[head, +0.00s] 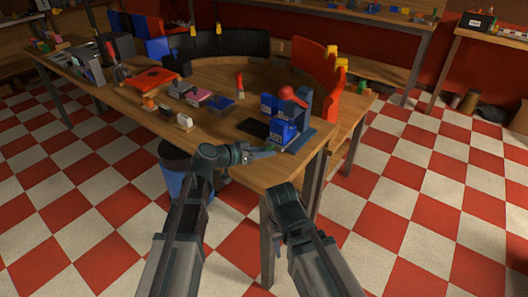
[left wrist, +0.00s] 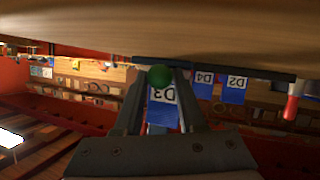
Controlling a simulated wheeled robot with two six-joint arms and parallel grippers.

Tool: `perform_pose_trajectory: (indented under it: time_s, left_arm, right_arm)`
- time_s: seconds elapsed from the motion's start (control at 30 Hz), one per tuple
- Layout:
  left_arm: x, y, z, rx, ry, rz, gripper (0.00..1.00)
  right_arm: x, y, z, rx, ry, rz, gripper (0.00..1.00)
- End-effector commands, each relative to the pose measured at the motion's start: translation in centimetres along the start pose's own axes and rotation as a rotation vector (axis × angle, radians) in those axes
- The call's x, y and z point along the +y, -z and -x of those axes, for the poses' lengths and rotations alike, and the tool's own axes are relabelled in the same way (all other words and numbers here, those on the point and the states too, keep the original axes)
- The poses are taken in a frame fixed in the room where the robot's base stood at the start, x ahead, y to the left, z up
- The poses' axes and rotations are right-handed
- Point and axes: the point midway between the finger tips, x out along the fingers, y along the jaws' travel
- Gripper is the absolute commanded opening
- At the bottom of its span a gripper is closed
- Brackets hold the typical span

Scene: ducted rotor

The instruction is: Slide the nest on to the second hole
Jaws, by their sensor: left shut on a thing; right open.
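In the head view my left gripper (head: 262,152) is at the table's near edge, in front of a blue press-like stand (head: 302,105) with a red top. In the left wrist view, which is upside down, its two fingers (left wrist: 160,85) are closed about a green ball knob (left wrist: 160,75). I take the knob to belong to the nest; the nest's body and the holes cannot be made out. A blue plate marked D3 (left wrist: 163,108) shows behind the knob. My right gripper (head: 283,190) is low, in front of the table's near corner; its fingertips are hard to see.
Blue plates D4 (left wrist: 204,85) and D2 (left wrist: 235,90) hang beside D3. On the wooden table (head: 215,135) are a dark flat pad (head: 254,128), small coloured boxes (head: 200,97) and an orange tray (head: 150,79). A blue bin (head: 175,180) stands below the edge.

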Motion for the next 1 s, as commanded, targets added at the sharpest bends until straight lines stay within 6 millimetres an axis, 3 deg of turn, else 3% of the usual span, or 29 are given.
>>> perform_pose_trajectory:
  time_s: [0.57, 0.83, 1.0]
  left_arm:
    - [0.0, 0.0, 0.0, -0.001, 0.000, 0.000, 0.00]
    - [3.4, -0.5, -0.7, -0.003, -0.006, -0.002, 0.00]
    - [3.7, -0.5, -0.9, -0.003, -0.005, -0.001, 0.00]
  right_arm:
    - [0.0, 0.0, 0.0, 0.000, 0.000, 0.000, 0.50]
    - [0.0, 0.0, 0.0, 0.000, 0.000, 0.000, 0.50]
    - [0.0, 0.0, 0.0, 0.000, 0.000, 0.000, 0.50]
